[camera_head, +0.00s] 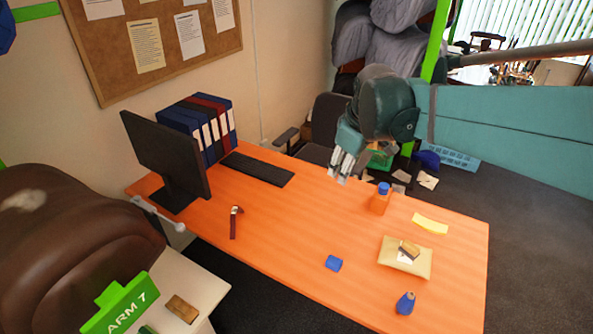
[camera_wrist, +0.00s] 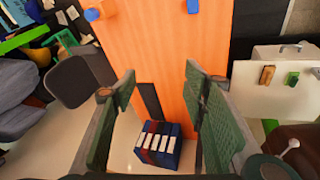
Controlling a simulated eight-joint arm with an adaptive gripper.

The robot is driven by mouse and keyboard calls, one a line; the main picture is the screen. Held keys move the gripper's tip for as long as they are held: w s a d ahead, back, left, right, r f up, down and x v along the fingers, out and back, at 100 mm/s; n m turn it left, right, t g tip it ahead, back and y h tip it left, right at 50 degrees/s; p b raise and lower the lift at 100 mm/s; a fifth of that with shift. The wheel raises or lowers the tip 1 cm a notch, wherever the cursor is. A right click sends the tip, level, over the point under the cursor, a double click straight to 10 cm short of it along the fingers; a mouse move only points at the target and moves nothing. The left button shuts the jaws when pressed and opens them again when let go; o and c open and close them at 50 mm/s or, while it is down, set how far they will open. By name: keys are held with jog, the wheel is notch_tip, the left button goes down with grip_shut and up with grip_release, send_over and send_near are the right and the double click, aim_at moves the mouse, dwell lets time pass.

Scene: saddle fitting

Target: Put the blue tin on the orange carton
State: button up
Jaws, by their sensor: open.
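An orange carton (camera_head: 379,205) stands upright on the orange desk, toward its far edge. A small round blue piece (camera_head: 383,187) sits on its top; it looks like the blue tin, but I cannot rule out a cap. The orange carton (camera_wrist: 92,15) also shows at the top left of the wrist view, with blue against it. My gripper (camera_head: 345,162) is above the desk's far edge, up and left of the carton and apart from it. In the wrist view its fingers (camera_wrist: 160,75) are spread with nothing between them.
A small blue block (camera_head: 334,263) and a blue bottle-shaped thing (camera_head: 405,304) are on the near part of the desk. A tan envelope (camera_head: 420,266) bears a brown-and-white item. Yellow paper (camera_head: 430,224), a hammer-like tool (camera_head: 234,222), keyboard (camera_head: 257,168), binders (camera_head: 205,125) and monitor (camera_head: 165,155) are around.

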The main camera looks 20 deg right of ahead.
jog(key=s+a+f+m+t, duration=0.1)
jog(key=s+a+f+m, duration=0.1)
jog(key=s+a, duration=0.3)
jog(key=s+a+f+m+t, duration=0.1)
jog(key=s+a+m, duration=0.3)
jog(key=s, duration=0.9)
jog(key=shift+a+f+m+t+y, duration=0.3)
jog(key=shift+a+f+y, duration=0.1)
jog(key=shift+a+f, duration=0.35)
